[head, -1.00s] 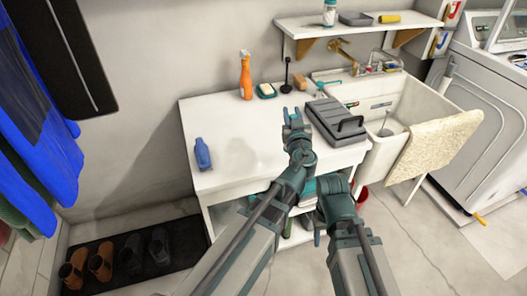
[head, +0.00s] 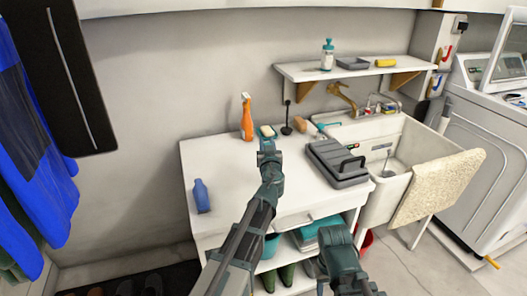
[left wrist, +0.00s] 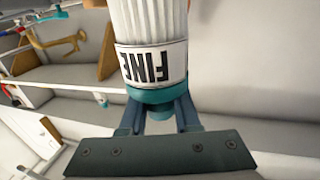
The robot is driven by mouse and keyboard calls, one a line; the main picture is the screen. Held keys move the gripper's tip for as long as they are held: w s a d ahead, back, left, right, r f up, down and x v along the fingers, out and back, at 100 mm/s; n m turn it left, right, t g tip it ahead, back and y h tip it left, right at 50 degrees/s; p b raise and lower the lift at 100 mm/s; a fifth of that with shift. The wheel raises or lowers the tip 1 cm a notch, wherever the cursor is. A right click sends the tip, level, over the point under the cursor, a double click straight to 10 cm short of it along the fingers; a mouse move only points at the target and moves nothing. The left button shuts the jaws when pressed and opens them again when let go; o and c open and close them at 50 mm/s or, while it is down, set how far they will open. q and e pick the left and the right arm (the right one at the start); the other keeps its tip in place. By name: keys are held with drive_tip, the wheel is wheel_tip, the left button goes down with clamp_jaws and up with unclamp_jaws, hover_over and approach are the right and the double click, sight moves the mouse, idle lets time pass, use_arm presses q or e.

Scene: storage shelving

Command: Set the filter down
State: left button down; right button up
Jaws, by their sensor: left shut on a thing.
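The filter (left wrist: 152,30) is a white pleated cylinder with a "FINE" label, which reads upside down in the left wrist view, and a teal end. My left gripper (left wrist: 158,112) is shut on the teal end.
A blue bottle (head: 201,197) is at the left; a grey case (head: 338,163) is at the right beside the sink (head: 388,150). The worktop's left middle is clear.

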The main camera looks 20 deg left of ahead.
use_arm(q)
drive_tip(key=shift+w+a+f, duration=0.1)
drive_tip(key=shift+w+a, duration=0.7)
drive_tip(key=shift+f, duration=0.1)
wheel_tip(320, 180, down, 3)
drive_tip(key=b, duration=0.3)
drive_tip(key=shift+f+b, duration=0.2)
drive_tip(key=shift+b, duration=0.1)
drive_tip(key=shift+f, duration=0.15)
drive_tip(key=c, duration=0.6)
unclamp_jaws()
drive_tip(key=shift+r, duration=0.2)
